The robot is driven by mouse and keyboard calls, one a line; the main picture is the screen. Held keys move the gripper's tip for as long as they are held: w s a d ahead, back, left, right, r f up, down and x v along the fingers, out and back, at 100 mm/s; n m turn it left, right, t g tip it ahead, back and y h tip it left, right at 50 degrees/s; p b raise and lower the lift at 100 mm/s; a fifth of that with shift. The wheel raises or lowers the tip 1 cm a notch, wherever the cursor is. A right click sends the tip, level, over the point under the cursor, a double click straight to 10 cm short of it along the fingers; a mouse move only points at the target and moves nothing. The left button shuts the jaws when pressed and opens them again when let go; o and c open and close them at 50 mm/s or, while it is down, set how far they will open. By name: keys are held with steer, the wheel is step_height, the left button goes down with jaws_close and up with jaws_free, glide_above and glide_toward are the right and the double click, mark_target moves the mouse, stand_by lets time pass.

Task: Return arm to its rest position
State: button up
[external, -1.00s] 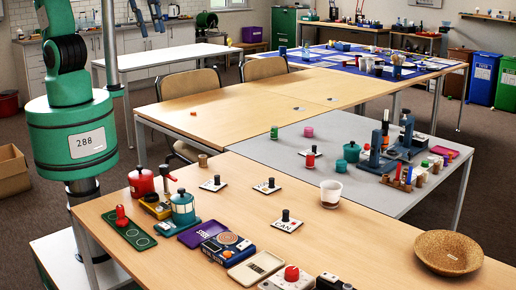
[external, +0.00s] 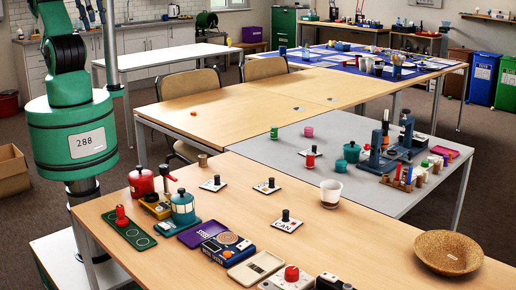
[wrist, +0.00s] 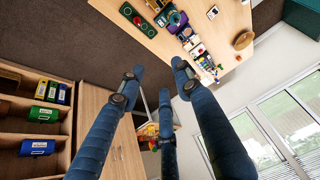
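My gripper (external: 90,12) shows at the top left edge of the external view, cut off by the frame. Its blue fingers hang near my green arm, well above the table. In the wrist view, my gripper (wrist: 158,78) has its three blue fingers spread apart with nothing between them. It is open and empty. The nearest table (external: 330,240) stands below and to the right of it, touching nothing of the gripper.
A wooden shelf with binders (wrist: 45,100) shows in the wrist view. The air around the gripper looks clear.

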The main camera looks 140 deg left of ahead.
steer(key=shift+f+b, duration=0.85)
steer(key=shift+b, duration=0.05)
